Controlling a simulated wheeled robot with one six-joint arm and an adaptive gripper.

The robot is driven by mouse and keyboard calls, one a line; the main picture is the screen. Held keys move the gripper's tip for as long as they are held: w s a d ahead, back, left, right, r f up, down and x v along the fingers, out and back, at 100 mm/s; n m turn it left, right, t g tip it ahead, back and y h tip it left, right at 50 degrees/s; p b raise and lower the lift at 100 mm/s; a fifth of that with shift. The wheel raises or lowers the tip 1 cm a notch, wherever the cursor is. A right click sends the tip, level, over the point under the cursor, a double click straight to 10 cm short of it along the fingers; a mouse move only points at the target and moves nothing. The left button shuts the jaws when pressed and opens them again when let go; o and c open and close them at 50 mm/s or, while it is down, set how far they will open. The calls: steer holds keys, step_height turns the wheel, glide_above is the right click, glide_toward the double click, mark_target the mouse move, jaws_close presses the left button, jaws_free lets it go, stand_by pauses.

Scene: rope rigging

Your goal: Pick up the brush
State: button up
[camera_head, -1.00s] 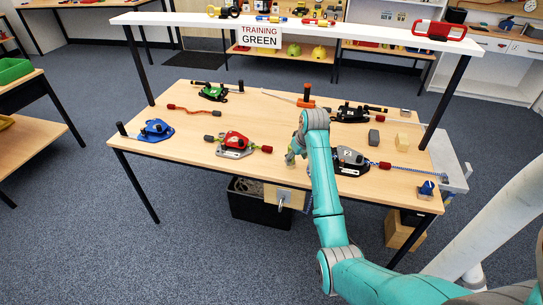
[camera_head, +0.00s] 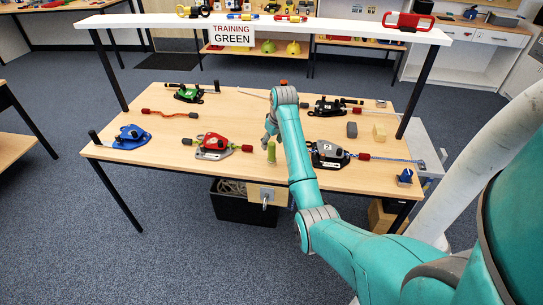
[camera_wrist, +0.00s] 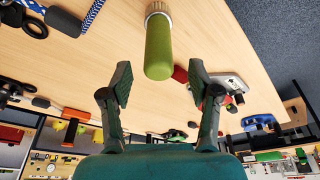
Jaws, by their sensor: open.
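The brush (camera_head: 271,152) appears as a green cylinder standing upright on the wooden table (camera_head: 190,170), near its front middle. In the wrist view the brush (camera_wrist: 158,48) has a smooth green handle towards me and a tan, ribbed end at the tabletop. My gripper (camera_head: 268,138) is just behind or above it in the head view, left of my forearm. In the wrist view my gripper (camera_wrist: 160,88) has its two fingers wide apart with nothing between them. The handle end lies just beyond the fingertips, about centred between them. No contact shows.
A red device (camera_head: 213,146) sits left of the brush and a grey-black device (camera_head: 328,155) right of it. A blue device (camera_head: 131,137), a grey block (camera_head: 352,130) and a tan block (camera_head: 379,132) stand farther off. A white shelf (camera_head: 330,27) spans above the table's back.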

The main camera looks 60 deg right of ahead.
mark_target(272, 154)
steer(key=shift+x, duration=2.25)
jaws_close()
